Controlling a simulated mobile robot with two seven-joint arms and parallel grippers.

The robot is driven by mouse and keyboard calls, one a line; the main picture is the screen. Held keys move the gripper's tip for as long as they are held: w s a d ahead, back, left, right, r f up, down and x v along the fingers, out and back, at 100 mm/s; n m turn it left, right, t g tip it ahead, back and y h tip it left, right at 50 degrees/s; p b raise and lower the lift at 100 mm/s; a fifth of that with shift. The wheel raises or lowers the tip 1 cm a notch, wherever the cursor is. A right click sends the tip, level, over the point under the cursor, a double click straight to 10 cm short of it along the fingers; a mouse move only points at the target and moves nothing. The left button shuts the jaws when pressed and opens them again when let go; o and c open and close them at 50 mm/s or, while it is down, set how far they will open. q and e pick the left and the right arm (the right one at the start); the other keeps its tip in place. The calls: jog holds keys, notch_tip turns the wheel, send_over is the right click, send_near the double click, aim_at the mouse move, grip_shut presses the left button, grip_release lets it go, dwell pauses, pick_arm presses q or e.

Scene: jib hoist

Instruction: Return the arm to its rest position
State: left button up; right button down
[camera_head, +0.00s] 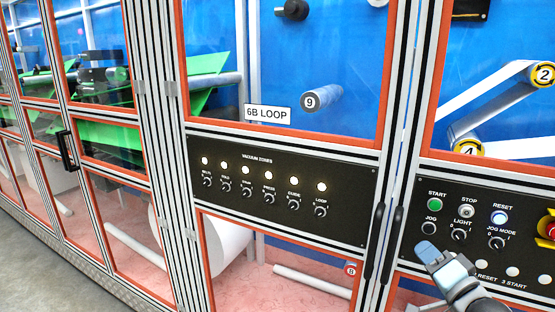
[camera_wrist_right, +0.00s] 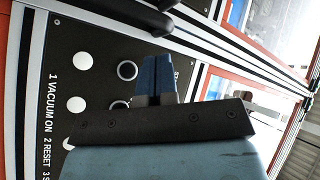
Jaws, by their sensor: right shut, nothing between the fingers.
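My right gripper (camera_head: 428,250) is at the lower right of the head view, its blue fingers shut with nothing between them. It is in front of the black control panel (camera_head: 408,238), just below the JOG and LIGHT knobs. In the right wrist view the shut fingers (camera_wrist_right: 157,72) overlap the panel's edge region, and I cannot tell whether they touch it. The panel (camera_wrist_right: 100,45) there shows white round marks and the words VACUUM ON and RESET. My left gripper is in neither view.
The panel carries a green START button (camera_head: 435,204), a STOP button (camera_head: 467,211), a lit RESET button (camera_head: 499,217) and a red emergency knob (camera_head: 548,229) at the right edge. A vacuum zones panel (camera_head: 275,222) with several knobs is left of it. Black door handles (camera_head: 373,240) stick out between them.

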jog(key=s+a+f+n+g, duration=0.2)
jog(key=s+a+f, duration=0.15)
jog(key=f, duration=0.55)
jog(key=s+a+f+n+g, duration=0.2)
jog(key=s+f, duration=0.2)
jog(key=f, duration=0.5)
jog(key=s+a+f+n+g, duration=0.2)
jog(key=s+a+f+n, duration=0.1)
jog(key=s+f, duration=0.5)
jog(key=s+a+f+n+g+p, duration=0.1)
jog(key=s+a+f+n+g, duration=0.1)
jog(key=s+a+f+n, duration=0.2)
jog(key=s+a+f, duration=0.2)
jog(key=s+f, duration=0.2)
jog(key=s, duration=0.1)
jog(key=shift+a+f+h, duration=0.15)
jog(key=shift+a+h, duration=0.05)
jog(key=shift+h, duration=0.2)
jog(key=shift+s, duration=0.1)
